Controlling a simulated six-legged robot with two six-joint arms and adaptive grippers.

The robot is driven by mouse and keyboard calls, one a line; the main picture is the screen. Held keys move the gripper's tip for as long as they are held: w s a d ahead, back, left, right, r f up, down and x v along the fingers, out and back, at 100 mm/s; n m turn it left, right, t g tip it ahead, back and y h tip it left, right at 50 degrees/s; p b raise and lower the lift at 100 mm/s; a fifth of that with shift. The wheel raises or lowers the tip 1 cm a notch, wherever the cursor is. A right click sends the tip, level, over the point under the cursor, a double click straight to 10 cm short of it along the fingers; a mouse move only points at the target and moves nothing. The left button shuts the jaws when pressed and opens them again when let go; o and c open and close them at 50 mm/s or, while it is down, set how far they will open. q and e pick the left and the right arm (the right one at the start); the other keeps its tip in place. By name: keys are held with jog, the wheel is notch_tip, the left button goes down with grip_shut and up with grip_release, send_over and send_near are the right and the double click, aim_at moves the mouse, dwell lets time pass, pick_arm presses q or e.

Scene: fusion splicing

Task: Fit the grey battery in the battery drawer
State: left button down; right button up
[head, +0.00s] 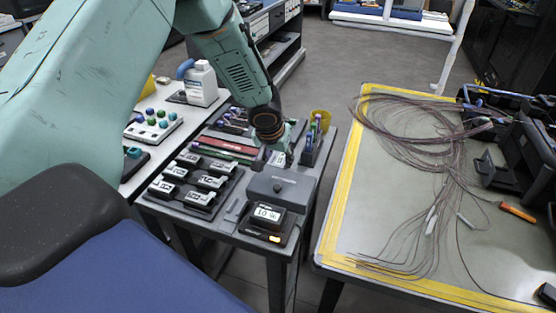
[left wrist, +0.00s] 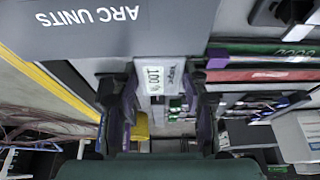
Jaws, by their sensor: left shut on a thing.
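My left gripper (head: 277,157) reaches down at the back of the small grey bench, just behind the grey box. In the left wrist view its two fingers (left wrist: 156,108) are shut on the grey battery (left wrist: 152,76), a pale block with a "100%" label between them. In the head view the battery is mostly hidden by the gripper. I cannot make out a battery drawer for certain; a black machine (head: 527,150) stands at the right edge of the right table. My right gripper is not in view.
A grey box (head: 283,187) marked "ARC UNITS" in the wrist view is close to the gripper. Loose fibre coils (head: 420,140) cover much of the yellow-edged table (head: 375,205).

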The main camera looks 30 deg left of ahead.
pick_arm(q)
jog(key=shift+w+a+f, duration=0.1)
jog(key=shift+w+a, duration=0.1)
jog(key=shift+s+d, duration=0.15)
jog(key=c, duration=1.1)
grip_release()
jog(key=shift+f, duration=0.1)
jog(key=shift+c, duration=0.2)
jog(key=shift+o, duration=0.8)
